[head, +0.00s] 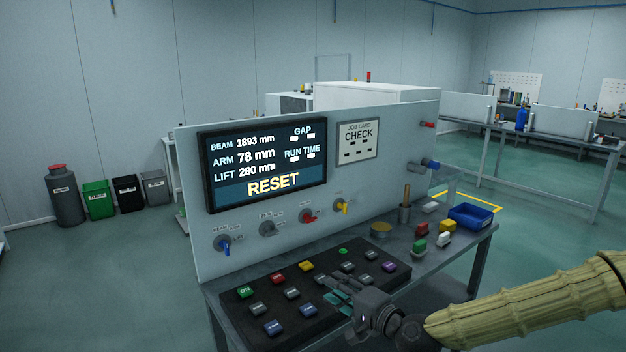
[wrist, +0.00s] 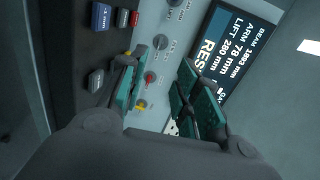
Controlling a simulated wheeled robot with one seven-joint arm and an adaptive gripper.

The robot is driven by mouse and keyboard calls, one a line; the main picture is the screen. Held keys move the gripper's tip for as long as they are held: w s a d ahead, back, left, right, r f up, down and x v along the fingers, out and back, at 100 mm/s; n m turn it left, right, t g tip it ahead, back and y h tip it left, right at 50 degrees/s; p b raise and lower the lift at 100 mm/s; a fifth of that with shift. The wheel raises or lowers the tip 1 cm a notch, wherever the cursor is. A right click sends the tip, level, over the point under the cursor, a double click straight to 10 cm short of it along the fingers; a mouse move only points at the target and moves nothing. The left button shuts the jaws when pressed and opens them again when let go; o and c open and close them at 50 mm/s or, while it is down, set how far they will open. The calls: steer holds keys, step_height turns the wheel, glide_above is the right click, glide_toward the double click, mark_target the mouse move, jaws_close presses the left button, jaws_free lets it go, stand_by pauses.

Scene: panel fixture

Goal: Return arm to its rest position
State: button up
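My gripper (head: 338,288) is at the end of my arm, which comes in from the lower right in the head view. It hangs over the front right part of the black button board (head: 262,333), and whether it touches any button cannot be told. In the wrist view its two teal fingers (wrist: 158,88) stand apart with nothing between them but the panel behind. The grey upright panel (head: 370,183) carries a screen (head: 265,165) reading BEAM 1893 mm, ARM 78 mm, LIFT 280 mm and RESET. Some buttons behind the gripper are hidden.
Knobs, among them a blue one (head: 223,243) and a red one (head: 308,216), stick out of the panel.

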steer(key=s+f+n+g+h, duration=0.2)
steer(key=s+f+g, duration=0.2)
steer(key=s+f, duration=0.85)
steer(key=s+f+n+g+h, duration=0.3)
steer(key=s+f, duration=0.5)
steer(key=f, duration=0.9)
steer(key=s+d+f+n+g+h, duration=0.2)
steer(key=s+d+f, duration=0.3)
steer(key=s+d, duration=0.3)
steer(key=s+d+f+n+g+h+p, duration=0.1)
steer(key=s+d+f+n+g+h, duration=0.1)
steer(key=s+d, duration=0.7)
steer(key=s+f+g+h, duration=0.1)
steer(key=s+f+g, duration=0.1)
steer(key=s+f, duration=0.1)
steer(key=shift+s+n, duration=0.4)
steer(key=shift+a, duration=0.1)
steer(key=shift+c, duration=0.4)
